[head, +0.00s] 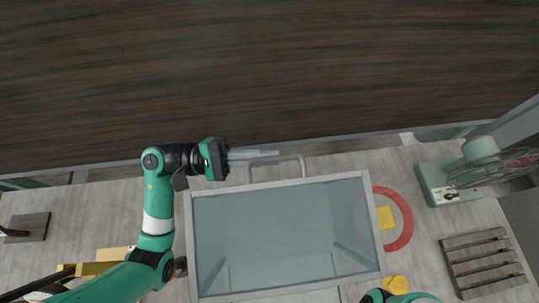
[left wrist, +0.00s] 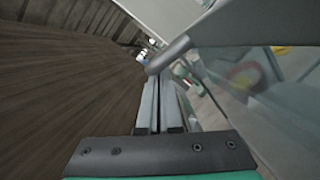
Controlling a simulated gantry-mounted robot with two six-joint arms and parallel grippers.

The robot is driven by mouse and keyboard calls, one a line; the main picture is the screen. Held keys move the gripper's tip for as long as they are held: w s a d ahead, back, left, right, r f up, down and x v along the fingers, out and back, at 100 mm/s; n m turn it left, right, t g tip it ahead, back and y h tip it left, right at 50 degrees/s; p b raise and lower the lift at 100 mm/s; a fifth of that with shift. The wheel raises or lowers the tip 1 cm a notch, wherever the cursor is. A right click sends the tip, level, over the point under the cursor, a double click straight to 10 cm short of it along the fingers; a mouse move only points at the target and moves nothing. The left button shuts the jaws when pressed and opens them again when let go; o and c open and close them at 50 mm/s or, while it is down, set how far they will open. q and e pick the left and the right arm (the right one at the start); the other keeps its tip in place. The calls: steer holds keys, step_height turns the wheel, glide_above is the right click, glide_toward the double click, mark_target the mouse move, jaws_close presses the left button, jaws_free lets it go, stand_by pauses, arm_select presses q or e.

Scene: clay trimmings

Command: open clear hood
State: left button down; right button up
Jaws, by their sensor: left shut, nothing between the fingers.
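The clear hood (head: 280,235) is a see-through box with a pale grey frame, standing on the table in the middle of the head view. It looks closed. Its grey bar handle (head: 302,165) sticks out from the far edge. My left gripper (head: 277,153) is shut and empty, with its fingers lying along the handle's far side, very close to it. In the left wrist view the shut fingers (left wrist: 158,84) point at the handle (left wrist: 168,55), which crosses near their tips; whether they touch I cannot tell. My right gripper is out of view.
A red ring (head: 406,226) with a yellow block (head: 385,217) lies right of the hood. A fan (head: 440,183) and a slatted wooden rack (head: 484,262) stand farther right. A dark wooden piece (head: 25,227) lies far left. Dark floor (head: 270,70) lies beyond the table edge.

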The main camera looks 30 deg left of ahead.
arm_select(q)
steer(key=shift+s, duration=0.1)
steer(key=shift+w+a+r, duration=0.15)
steer(key=shift+w, duration=0.1)
steer(key=r, duration=0.2)
steer(key=s+r+p, duration=0.1)
steer(key=r, duration=0.2)
steer(key=shift+s, duration=0.1)
steer(key=s+d+r+p, duration=0.4)
steer(key=s+r+p, duration=0.4)
steer(key=s, duration=0.4)
